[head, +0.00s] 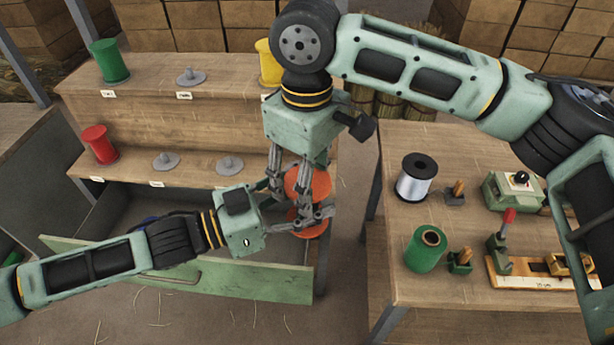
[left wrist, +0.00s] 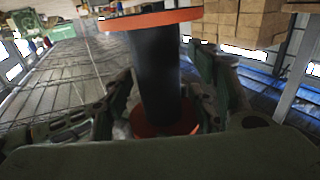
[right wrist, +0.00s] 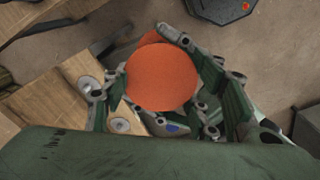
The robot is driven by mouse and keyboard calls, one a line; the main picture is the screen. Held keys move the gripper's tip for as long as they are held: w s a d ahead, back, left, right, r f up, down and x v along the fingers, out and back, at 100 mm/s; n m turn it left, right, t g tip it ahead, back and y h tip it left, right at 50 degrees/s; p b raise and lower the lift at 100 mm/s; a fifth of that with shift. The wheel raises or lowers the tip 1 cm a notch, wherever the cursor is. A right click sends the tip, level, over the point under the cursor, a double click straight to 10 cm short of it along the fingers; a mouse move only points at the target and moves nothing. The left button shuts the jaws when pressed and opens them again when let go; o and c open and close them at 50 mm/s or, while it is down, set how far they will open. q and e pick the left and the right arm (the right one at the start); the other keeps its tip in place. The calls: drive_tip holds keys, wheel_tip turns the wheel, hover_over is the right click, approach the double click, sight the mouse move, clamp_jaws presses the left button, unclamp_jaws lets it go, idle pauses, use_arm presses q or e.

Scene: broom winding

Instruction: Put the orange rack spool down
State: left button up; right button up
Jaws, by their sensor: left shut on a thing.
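The orange rack spool has orange end discs and a dark core. In the head view its upper disc (head: 309,181) shows between both grippers, in front of the rack's right end. My left gripper (head: 292,207) comes from the left and is shut on the spool; in the left wrist view its fingers stand either side of the dark core (left wrist: 155,75). My right gripper (head: 290,185) reaches down from above with its fingers spread around the top disc, which also shows in the right wrist view (right wrist: 162,77). The fingers partly hide the spool.
The wooden rack (head: 220,85) holds green (head: 110,62), yellow (head: 268,65) and red (head: 100,145) spools, with bare grey holders (head: 190,76), (head: 165,161), (head: 230,164) between. A green-fronted drawer (head: 290,282) stands open below. The right-hand table (head: 400,275) carries a silver spool (head: 416,180), a green spool (head: 426,250) and tools.

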drive_tip(key=c, duration=0.4)
use_arm(q)
drive_tip(key=o, duration=1.2)
use_arm(e)
drive_tip(key=shift+c, duration=0.4)
use_arm(q)
drive_tip(key=shift+a, duration=0.1)
